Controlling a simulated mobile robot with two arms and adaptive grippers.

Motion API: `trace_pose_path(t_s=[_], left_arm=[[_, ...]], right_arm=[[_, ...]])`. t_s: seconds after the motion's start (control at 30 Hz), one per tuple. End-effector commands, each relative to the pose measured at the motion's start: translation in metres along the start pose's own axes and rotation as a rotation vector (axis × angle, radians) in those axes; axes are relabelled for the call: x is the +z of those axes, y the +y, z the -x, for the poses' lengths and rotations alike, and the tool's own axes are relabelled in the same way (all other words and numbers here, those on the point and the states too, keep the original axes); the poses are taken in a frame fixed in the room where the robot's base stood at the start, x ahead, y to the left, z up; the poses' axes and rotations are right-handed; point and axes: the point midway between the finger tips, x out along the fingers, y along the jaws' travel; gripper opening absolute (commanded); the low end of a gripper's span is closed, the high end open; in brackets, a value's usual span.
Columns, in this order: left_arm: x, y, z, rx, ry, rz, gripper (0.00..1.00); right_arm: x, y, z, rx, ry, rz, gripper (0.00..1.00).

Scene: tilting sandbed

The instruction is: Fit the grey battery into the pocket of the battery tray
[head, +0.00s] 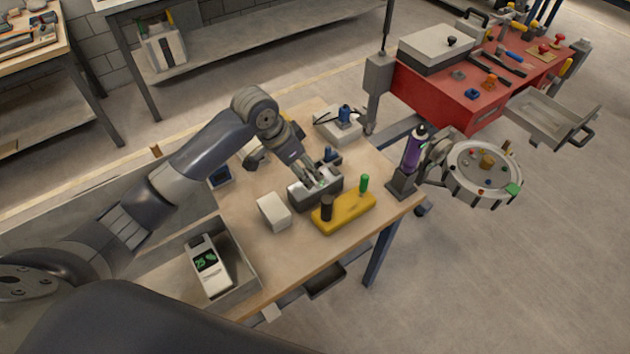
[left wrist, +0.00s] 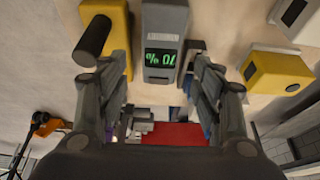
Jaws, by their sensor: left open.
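The grey battery (left wrist: 163,45) shows in the left wrist view with a lit green display that appears upside down. It lies ahead of my left gripper, roughly between the finger lines. My left gripper (head: 313,177) is open, just above a grey block-like holder (head: 302,198) on the table. In the head view the fingers largely hide the battery. A grey open-topped tray (head: 249,278) at the table's near left holds a white unit (head: 210,266) with a green display reading 25%. I cannot tell whether this is the battery tray, and no pocket shows clearly. My right gripper is not in view.
A yellow block (head: 345,214) with a black and a green peg stands right of the holder. A white box (head: 273,212) is close on its left. A purple cylinder (head: 414,148) stands at the table's right corner. Bare wood shows near the front edge.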

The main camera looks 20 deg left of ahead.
Motion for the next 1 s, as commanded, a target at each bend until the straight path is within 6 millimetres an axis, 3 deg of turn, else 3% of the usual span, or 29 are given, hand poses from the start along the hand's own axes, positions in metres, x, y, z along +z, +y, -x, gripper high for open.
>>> trace_pose_path(t_s=[0.2,0.33,0.53,1.0], left_arm=[[0.000,0.001,-0.027,0.004,-0.004,0.001,0.60],[-0.001,0.000,-0.046,0.004,-0.002,0.001,0.60],[0.000,-0.001,-0.059,0.002,-0.002,0.000,0.60],[0.000,-0.003,-0.106,0.001,-0.001,-0.001,0.60]], right_arm=[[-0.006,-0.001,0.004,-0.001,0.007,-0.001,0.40],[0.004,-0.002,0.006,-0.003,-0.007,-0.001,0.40],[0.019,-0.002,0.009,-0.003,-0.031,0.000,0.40],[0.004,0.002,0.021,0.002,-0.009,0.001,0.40]])
